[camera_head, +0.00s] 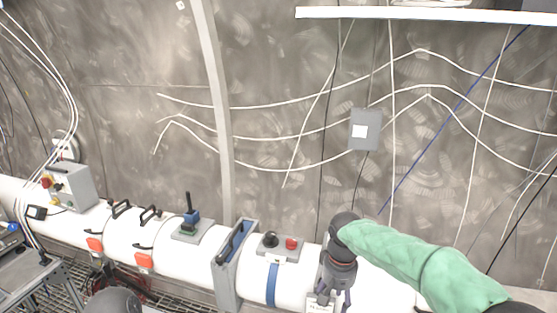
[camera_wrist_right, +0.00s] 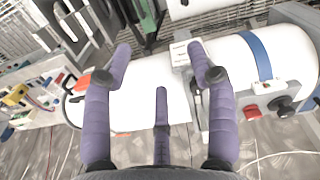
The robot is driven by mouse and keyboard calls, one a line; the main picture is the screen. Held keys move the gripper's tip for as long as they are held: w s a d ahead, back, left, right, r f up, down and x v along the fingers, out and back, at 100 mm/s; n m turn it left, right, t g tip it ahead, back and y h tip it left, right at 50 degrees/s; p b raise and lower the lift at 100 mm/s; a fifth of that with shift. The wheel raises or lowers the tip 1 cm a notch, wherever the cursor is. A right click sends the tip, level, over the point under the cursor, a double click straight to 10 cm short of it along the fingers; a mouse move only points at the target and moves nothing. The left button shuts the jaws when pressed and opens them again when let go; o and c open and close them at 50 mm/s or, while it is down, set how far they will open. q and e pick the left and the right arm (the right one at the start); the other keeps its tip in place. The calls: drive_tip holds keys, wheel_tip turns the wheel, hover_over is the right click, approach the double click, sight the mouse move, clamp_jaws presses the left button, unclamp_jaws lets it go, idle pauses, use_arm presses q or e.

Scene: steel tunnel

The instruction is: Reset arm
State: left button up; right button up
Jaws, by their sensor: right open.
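My right arm, in a green sleeve, comes in from the right of the head view. Its gripper (camera_head: 330,293) points down in front of the white pipe (camera_head: 190,262), just right of the box with the black knob and red button (camera_head: 291,243). In the right wrist view the purple fingers of my right gripper (camera_wrist_right: 158,70) are spread apart with nothing between them. The white pipe (camera_wrist_right: 140,92) lies beyond them. The red button (camera_wrist_right: 253,111) and black knob (camera_wrist_right: 281,104) show at the right there. My left gripper is not in view.
On the pipe stand a grey control box (camera_head: 72,187), a lever switch (camera_head: 190,222), black handles (camera_head: 150,214) and a grey gate-like bracket (camera_head: 232,262). A grey wall box (camera_head: 365,130) and cables hang on the steel wall. A metal table (camera_head: 35,275) stands at the lower left.

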drive_tip(key=s+a+f+y, duration=0.1)
drive_tip(key=s+f, duration=0.2)
drive_tip(key=f, duration=1)
drive_tip(key=s+a+f+y, duration=0.2)
drive_tip(key=s+f, duration=0.1)
drive_tip(key=f, duration=1.1)
drive_tip(key=s+f+m, duration=0.3)
drive_tip(key=s+f, duration=0.9)
drive_tip(key=s, duration=0.5)
use_arm(q)
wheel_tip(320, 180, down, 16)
drive_tip(key=b, duration=1.6)
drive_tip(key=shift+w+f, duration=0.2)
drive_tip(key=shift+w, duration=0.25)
use_arm(e)
drive_tip(key=w+d+x, duration=0.1)
drive_tip(key=d+x, duration=0.1)
drive_tip(key=x, duration=1.3)
drive_tip(key=shift+d+f+n+y, duration=0.15)
drive_tip(key=shift+f+n+y, duration=0.15)
drive_tip(key=shift+n+y, duration=0.1)
